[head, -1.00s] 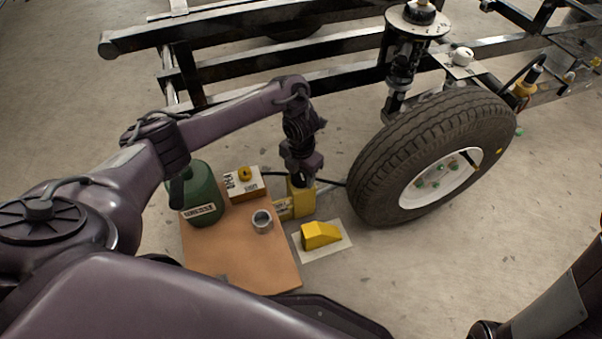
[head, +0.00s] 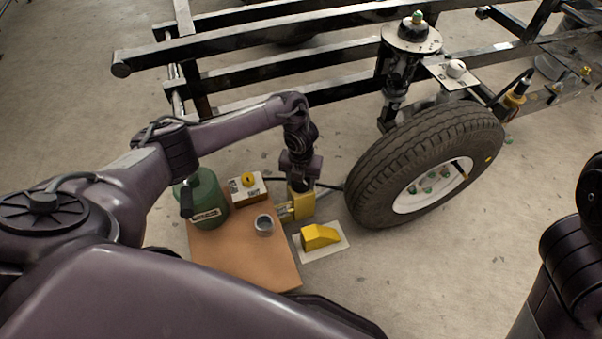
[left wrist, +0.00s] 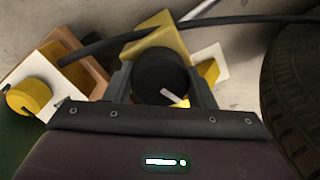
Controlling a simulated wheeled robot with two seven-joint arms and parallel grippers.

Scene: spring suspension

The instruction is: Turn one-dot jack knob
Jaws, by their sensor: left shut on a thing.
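The yellow jack block (head: 303,203) stands on the floor at the right edge of the brown board. In the left wrist view a round black knob (left wrist: 162,78) with a white pointer mark sits on the yellow jack (left wrist: 160,40). My left gripper (head: 301,184) reaches down onto the jack from above. In the left wrist view its fingers (left wrist: 163,85) stand on both sides of the black knob, shut on it. No dot marking is readable on the jack. My right arm shows at the right edge of the head view; its gripper is not in view.
The tire (head: 425,165) stands close right of the jack, and a black hose runs between them. A green can (head: 205,200), a white box with yellow knob (head: 246,187) and a metal cup (head: 264,224) are on the brown board (head: 235,262). A yellow wedge (head: 320,237) lies in front.

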